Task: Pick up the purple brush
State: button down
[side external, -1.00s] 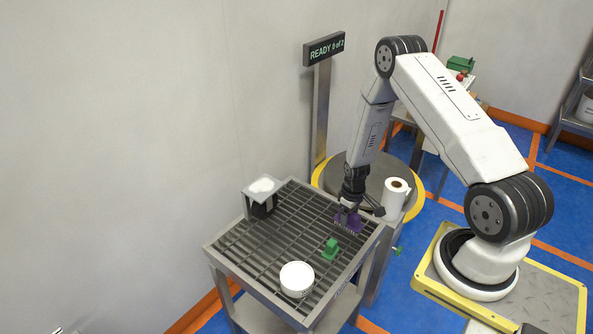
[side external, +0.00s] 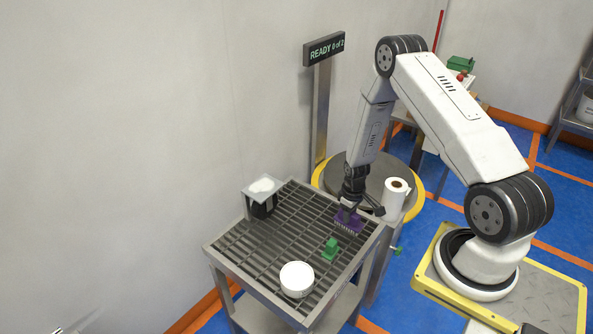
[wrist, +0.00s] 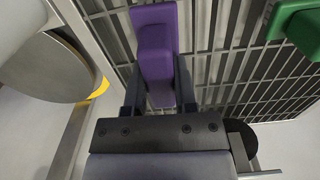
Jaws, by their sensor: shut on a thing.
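The purple brush (side external: 348,221) is at the far right part of the slatted cart top, with its purple block up and its bristles facing down. My gripper (side external: 349,207) is above it with its fingers on the block. In the wrist view the purple brush (wrist: 154,45) sits between the two dark fingers of my gripper (wrist: 158,88), which are shut on it. I cannot tell whether the bristles touch the slats.
The cart's slatted top (side external: 270,247) also holds a green object (side external: 330,249), a white round container (side external: 297,279) and a dark container with white contents (side external: 262,192). A white paper roll (side external: 395,197) stands right of the gripper. A sign post (side external: 321,110) rises behind.

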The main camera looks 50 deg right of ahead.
jog(key=shift+r, duration=0.15)
jog(key=shift+r, duration=0.85)
jog(key=s+a+r, duration=0.6)
jog(key=s+r, duration=0.5)
jog(key=s, duration=0.1)
jog(key=shift+s, duration=0.35)
